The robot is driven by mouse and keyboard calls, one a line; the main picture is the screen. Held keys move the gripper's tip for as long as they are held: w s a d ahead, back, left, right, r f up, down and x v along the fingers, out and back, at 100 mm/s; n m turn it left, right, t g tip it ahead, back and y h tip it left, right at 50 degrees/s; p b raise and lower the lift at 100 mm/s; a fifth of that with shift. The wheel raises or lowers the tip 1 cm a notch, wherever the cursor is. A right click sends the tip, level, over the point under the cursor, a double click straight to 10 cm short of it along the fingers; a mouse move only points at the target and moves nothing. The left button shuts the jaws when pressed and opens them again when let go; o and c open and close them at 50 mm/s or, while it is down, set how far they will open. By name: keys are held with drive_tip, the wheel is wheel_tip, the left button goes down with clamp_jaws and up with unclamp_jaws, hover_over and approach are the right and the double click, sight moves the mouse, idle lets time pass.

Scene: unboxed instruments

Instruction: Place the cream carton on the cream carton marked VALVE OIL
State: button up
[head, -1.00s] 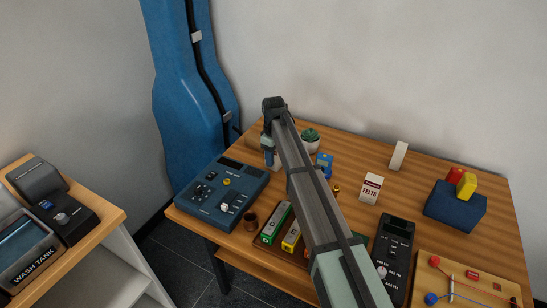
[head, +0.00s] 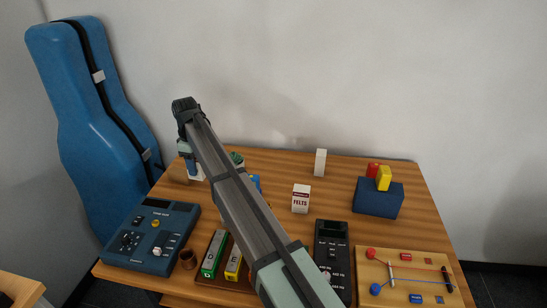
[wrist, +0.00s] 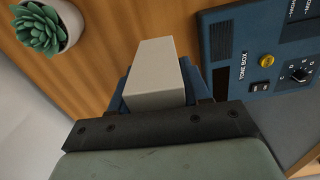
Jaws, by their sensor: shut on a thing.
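My gripper (head: 188,160) is at the back left of the table, partly hidden by my own arm in the head view. It is shut on a plain cream carton (wrist: 155,75), seen between the fingers in the wrist view; a bit of it shows in the head view (head: 196,173). A plain pale carton (head: 320,162) stands upright at the back of the table. A cream carton marked FELTS (head: 301,199) stands nearer, at mid-table. I cannot read VALVE OIL on any carton.
A potted succulent (wrist: 42,27) is close to my gripper. The blue tone box (head: 151,236) lies at the front left. A tray holds green and yellow boxes (head: 214,255). A blue block (head: 378,198) bears red and yellow pieces. A black meter (head: 333,255) and wired board (head: 405,282) are at the front right.

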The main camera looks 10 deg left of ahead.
drive_tip(key=w+d+r+m, duration=0.2)
drive_tip(key=w+d, duration=0.5)
drive_tip(key=d, duration=0.3)
drive_tip(key=w+d+r+m, duration=0.1)
drive_tip(key=w+d, duration=0.6)
drive_tip(key=d, duration=0.4)
wheel_tip(320, 180, up, 7)
drive_tip(key=m, duration=0.2)
hover_over(322, 152)
drive_tip(key=n, duration=0.6)
drive_tip(key=shift+s+a+f, duration=0.1)
drive_tip(key=shift+f, duration=4.75)
drive_tip(key=shift+f, duration=0.1)
drive_tip(key=o, duration=1.1)
wheel_tip(322, 152, up, 12)
drive_tip(key=shift+r, duration=0.1)
